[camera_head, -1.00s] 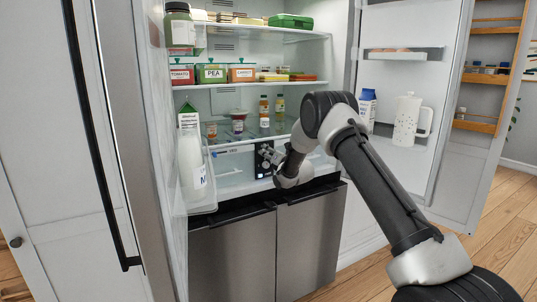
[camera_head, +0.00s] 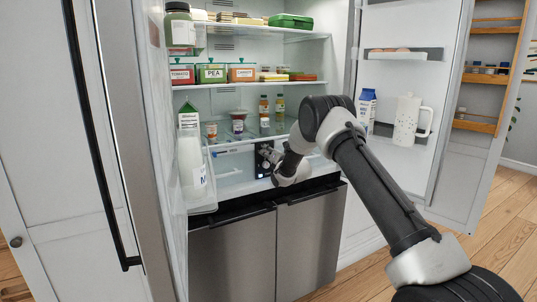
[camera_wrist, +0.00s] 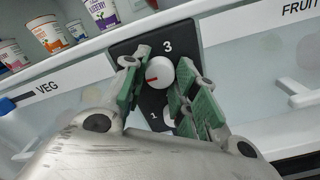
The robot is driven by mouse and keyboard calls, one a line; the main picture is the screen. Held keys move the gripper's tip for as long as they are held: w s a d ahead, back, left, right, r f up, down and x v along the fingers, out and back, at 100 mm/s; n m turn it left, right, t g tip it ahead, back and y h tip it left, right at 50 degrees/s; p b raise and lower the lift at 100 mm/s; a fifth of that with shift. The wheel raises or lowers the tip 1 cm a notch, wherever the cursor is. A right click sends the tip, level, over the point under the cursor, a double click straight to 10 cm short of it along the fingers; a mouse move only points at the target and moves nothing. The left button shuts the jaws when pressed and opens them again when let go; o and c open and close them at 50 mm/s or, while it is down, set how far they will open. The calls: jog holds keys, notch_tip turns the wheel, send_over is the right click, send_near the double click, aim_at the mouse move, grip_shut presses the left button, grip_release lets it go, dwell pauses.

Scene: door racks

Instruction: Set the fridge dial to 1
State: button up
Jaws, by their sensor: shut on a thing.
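The fridge dial (camera_wrist: 160,73) is a round white knob with a red mark on a black plate (camera_wrist: 124,47) in the wrist view. The plate has a 3 above the knob and a 1 below it. The red mark points left and slightly down, between the two numbers. My gripper (camera_wrist: 155,82) is shut on the dial, with a green-padded finger on each side. The fingers hide parts of the plate, and a second white round part shows below, partly covered. In the head view my gripper (camera_head: 270,163) is at the plate inside the open fridge.
A VEG drawer (camera_wrist: 60,95) lies left of the plate and a FRUIT drawer (camera_wrist: 270,55) right of it. Yogurt cups (camera_wrist: 45,32) stand on the shelf above. The open fridge door (camera_head: 415,130) is right of my arm, holding a white pitcher (camera_head: 408,120).

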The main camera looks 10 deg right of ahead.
jog(key=shift+f+m, duration=0.15)
jog(key=shift+m, duration=8.75)
jog(key=shift+f+m, duration=0.1)
jog(key=shift+m, duration=8.8)
